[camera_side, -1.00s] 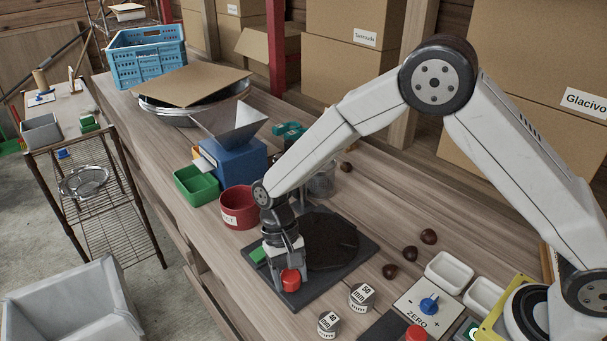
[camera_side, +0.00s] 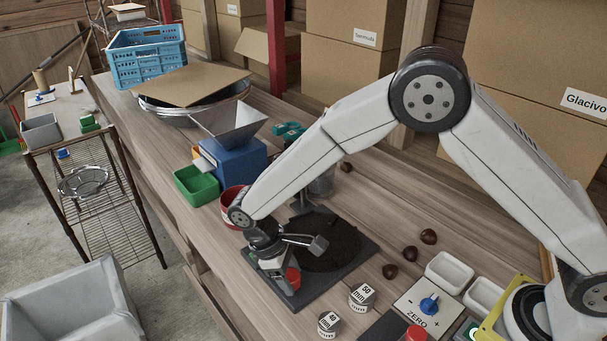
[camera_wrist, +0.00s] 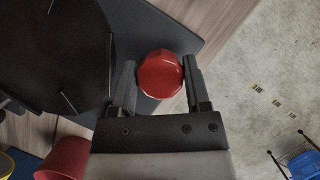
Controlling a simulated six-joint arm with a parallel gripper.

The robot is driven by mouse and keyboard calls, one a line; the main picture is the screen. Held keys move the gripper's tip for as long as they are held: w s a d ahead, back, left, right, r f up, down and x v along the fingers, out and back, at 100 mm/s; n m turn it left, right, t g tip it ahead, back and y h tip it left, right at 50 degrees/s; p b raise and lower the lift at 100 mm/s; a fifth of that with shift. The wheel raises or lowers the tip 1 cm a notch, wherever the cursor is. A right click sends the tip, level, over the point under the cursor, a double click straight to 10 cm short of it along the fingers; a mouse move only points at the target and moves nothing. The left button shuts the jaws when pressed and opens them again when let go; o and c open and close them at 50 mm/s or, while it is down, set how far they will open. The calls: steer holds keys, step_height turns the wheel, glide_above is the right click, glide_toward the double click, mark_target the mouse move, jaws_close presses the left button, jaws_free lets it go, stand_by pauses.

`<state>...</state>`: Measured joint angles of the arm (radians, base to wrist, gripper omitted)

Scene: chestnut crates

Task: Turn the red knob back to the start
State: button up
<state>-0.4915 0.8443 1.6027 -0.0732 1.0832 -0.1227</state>
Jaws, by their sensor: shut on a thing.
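The red knob (camera_side: 293,278) sits on the front corner of a dark base plate (camera_side: 337,281), beside a round black disc (camera_side: 330,245). My gripper (camera_side: 282,277) is down at the knob, turned and leaning. In the wrist view the faceted red knob (camera_wrist: 161,74) is between the two fingers of my gripper (camera_wrist: 161,80), which are shut on it from both sides. The disc also shows at the left of the wrist view (camera_wrist: 50,60). In the side view my wrist hides part of the plate and the green part seen earlier.
A red pot (camera_side: 230,200), a green bin (camera_side: 195,185) and a blue box with a metal hopper (camera_side: 235,163) stand behind my wrist. Gauge blocks marked 40 (camera_side: 329,323) and 50 (camera_side: 362,297) stand close in front. Several chestnuts (camera_side: 390,271) lie to the right.

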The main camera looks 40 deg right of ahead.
steer(key=shift+n, duration=0.6)
steer(key=shift+h, duration=0.3)
steer(key=o, duration=1.3)
steer(key=shift+t, duration=0.3)
steer(key=shift+v, duration=3.95)
steer(key=shift+d, duration=0.15)
